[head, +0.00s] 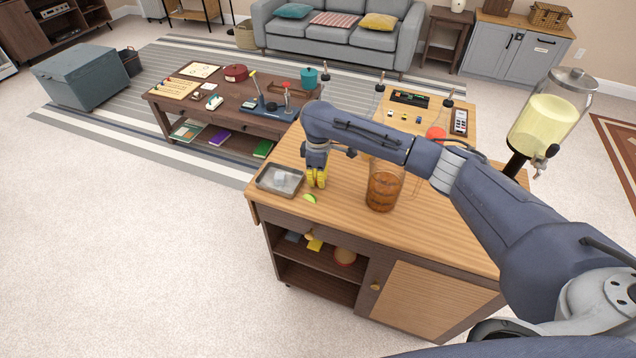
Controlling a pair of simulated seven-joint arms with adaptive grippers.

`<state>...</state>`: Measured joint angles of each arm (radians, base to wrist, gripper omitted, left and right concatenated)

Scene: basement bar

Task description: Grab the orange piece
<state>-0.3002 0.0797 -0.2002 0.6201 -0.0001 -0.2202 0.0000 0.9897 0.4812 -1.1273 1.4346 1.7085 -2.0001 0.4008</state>
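My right gripper (316,181) reaches down to the counter top (345,209), its yellow fingertips low over the wood. The fingers look close together, but whether they hold anything is too small to tell. A green lime-like piece (310,198) lies on the counter just in front of the fingertips. I cannot make out an orange piece for certain; one may be hidden by the gripper. A metal tray (263,184) with pale, clear contents is just left of the gripper. My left gripper is not in view.
A glass pitcher (384,187) of amber drink stands right of the gripper, under my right arm. A drink dispenser (549,118) stands at the far right. The counter's front left is clear.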

